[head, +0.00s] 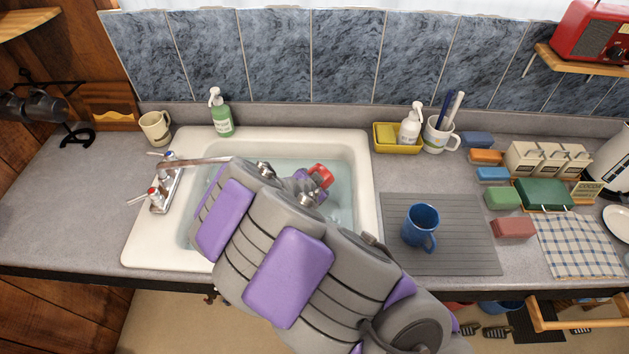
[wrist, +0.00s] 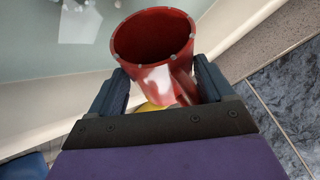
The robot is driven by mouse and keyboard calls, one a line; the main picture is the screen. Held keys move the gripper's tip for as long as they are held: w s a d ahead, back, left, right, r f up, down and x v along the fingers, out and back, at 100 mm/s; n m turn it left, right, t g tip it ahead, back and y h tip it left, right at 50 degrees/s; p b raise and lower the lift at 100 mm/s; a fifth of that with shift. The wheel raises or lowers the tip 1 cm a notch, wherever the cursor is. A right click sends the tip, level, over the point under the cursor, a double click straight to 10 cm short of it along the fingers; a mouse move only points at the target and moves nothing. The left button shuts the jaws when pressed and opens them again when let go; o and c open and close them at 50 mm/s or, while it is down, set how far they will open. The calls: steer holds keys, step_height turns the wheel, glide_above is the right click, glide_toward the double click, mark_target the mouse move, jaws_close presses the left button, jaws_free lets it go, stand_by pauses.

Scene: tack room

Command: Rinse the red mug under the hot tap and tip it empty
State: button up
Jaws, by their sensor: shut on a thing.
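The red mug (wrist: 150,42) is between the two fingers of my gripper (wrist: 160,85), which is shut on it. In the wrist view its open mouth faces up the picture and no contents show inside. In the head view the mug (head: 321,174) shows only in part, over the right half of the white sink (head: 367,195); my arm hides the rest and most of the gripper. The tap (head: 166,187) stands at the sink's left edge, with a red-marked and a blue-marked handle. Its spout (head: 205,160) points right over the basin. I see no running water.
A blue mug (head: 421,226) stands on the grey drainer mat (head: 465,260) right of the sink. A yellow tray (head: 385,147) is at the back. The left counter is mostly clear.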

steer(key=shift+s+a+t+h+b, duration=0.25)
steer(key=shift+a+t+h+b, duration=0.2)
steer(key=shift+b, duration=0.35)
steer(key=shift+r, duration=0.1)
stand_by(1.4)
steer(key=shift+a+r+p, duration=0.2)
steer(key=shift+a+p, duration=0.35)
steer(key=shift+p, duration=0.05)
steer(key=shift+w+a+r+n+y+p, duration=0.1)
steer(key=shift+n+y+p, duration=0.2)
steer(key=shift+p, duration=0.15)
steer(key=shift+d+h+p, duration=0.45)
steer(key=shift+d+p, duration=0.1)
steer(key=shift+d, duration=0.25)
